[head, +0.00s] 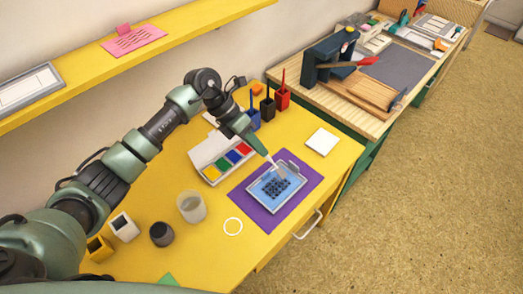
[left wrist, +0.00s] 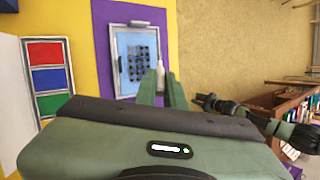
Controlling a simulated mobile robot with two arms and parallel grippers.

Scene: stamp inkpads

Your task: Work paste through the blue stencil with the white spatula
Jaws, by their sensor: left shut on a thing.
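The blue stencil (head: 268,194) lies in a grey-edged frame on the purple mat (head: 245,205), with dark holes in its middle. It also shows in the left wrist view (left wrist: 127,72). My left gripper (head: 262,151) is shut on the white spatula (head: 271,160) and reaches over the far edge of the stencil. The spatula points down at the stencil; I cannot tell whether its tip touches. In the left wrist view the spatula (left wrist: 160,72) shows beside the stencil's right edge. My right arm shows at the right there, but its jaws are too small to judge.
A paint box (head: 226,162) stands left of the mat. Blue, black and red cups (head: 282,99) stand behind. A white tile (head: 321,141) lies behind right.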

